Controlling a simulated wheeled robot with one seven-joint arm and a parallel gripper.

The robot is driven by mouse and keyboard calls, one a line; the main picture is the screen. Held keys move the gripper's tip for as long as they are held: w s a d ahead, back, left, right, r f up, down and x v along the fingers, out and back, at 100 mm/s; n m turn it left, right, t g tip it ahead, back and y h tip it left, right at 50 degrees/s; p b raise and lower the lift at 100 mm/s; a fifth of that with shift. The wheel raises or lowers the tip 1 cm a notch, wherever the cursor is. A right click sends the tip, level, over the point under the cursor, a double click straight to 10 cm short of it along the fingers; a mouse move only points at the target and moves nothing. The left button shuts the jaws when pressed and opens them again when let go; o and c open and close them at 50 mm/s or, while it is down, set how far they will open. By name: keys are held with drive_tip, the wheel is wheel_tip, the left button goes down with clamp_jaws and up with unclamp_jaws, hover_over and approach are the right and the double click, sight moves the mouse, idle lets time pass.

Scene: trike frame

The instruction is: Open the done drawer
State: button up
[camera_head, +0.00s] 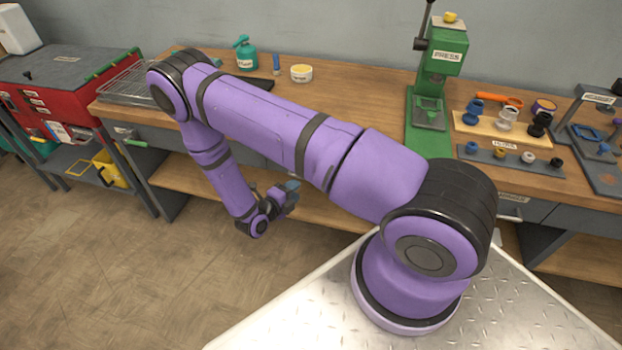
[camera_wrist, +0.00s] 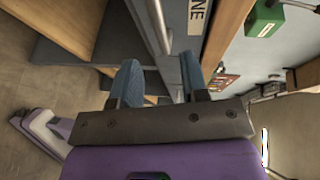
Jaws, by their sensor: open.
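In the wrist view a grey drawer front (camera_wrist: 179,42) carries a white label (camera_wrist: 197,17) on which only the letters "NE" show. A pale bar handle (camera_wrist: 158,28) runs along this front. My gripper (camera_wrist: 159,62) is open, with one blue finger on each side of the line of the handle. The handle's near end shows just beyond the gap between the fingertips; I see no grip on it. In the head view my gripper (camera_head: 287,193) is in front of the bench, low beside its front edge. My arm hides most of that drawer front there.
The wooden bench top (camera_head: 350,95) holds a green press (camera_head: 432,85) and a tray of coloured parts (camera_head: 500,122). A lower wooden shelf (camera_head: 330,216) runs under the bench. A red tool chest (camera_head: 60,85) stands at left. Open floor (camera_head: 150,270) lies in front.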

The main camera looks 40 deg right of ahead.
drive_tip(key=x, duration=0.9)
drive_tip(key=shift+d, duration=0.2)
clamp_jaws()
